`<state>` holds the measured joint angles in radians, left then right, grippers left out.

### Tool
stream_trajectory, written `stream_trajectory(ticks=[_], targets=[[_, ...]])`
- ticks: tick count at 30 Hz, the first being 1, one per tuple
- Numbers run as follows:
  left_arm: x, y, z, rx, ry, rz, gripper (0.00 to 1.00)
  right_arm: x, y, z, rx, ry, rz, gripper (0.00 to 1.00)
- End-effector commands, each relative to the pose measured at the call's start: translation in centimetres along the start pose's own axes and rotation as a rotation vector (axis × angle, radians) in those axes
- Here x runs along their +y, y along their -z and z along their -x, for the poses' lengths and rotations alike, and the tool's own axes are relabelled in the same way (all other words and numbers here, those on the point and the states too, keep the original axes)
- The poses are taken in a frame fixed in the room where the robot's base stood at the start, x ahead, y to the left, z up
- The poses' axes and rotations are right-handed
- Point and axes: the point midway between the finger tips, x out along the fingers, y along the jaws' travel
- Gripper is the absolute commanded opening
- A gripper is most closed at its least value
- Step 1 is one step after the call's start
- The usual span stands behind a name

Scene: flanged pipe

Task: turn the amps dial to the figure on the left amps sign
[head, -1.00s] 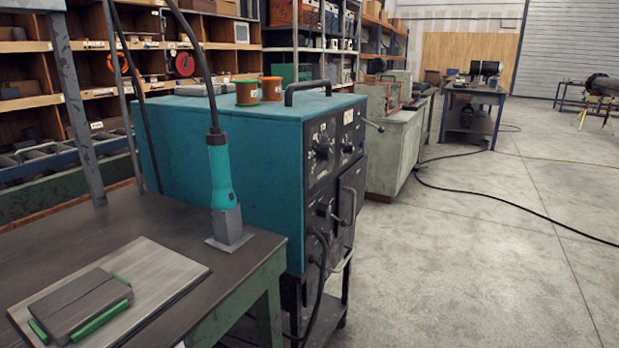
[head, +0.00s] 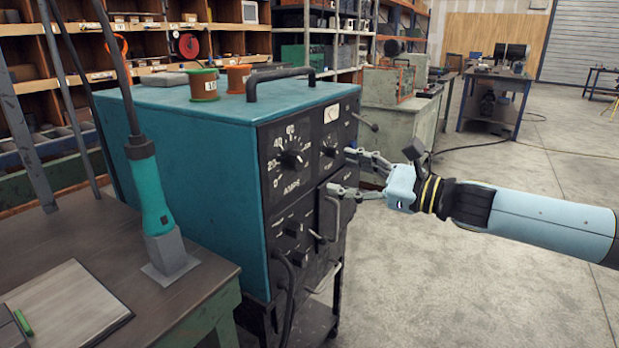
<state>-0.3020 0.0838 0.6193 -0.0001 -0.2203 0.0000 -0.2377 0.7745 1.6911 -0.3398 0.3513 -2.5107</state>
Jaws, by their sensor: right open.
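The amps dial (head: 293,159) is a black knob on the dark front panel of the teal welding machine (head: 190,140), with white figures around it and AMPS below. I read 0, 20, 40 and 60; the far side of the scale and the knob's exact setting are too small to tell. My right gripper (head: 341,172) is open and empty in front of the panel, right of the dial and apart from it. No clear amps sign shows; a left spool (head: 204,88) on the machine bears a small white label I cannot read fully. My left gripper is out of view.
An orange spool (head: 238,79) and a black handle (head: 279,80) are on top. A bench (head: 130,240) with a teal torch (head: 149,190) stands left.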

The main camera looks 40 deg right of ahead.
Motion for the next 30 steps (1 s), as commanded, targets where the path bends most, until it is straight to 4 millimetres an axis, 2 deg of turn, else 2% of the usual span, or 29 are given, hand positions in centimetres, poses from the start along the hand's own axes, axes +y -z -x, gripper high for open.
stream_trajectory(ticks=[1, 13, 15, 30], targets=[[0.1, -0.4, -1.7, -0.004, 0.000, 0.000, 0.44, 0.3, 0.8, -0.6, -0.001, 0.001, 0.003, 0.62], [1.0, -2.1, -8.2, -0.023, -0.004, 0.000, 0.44, 0.3, 0.8, -3.3, 0.001, 0.002, 0.001, 0.62], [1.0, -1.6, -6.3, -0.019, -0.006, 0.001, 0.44, -0.4, -0.3, -3.8, -0.008, 0.012, -0.003, 0.62], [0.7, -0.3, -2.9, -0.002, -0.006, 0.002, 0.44, -0.2, -0.2, -8.2, 0.000, 0.006, -0.005, 0.62]])
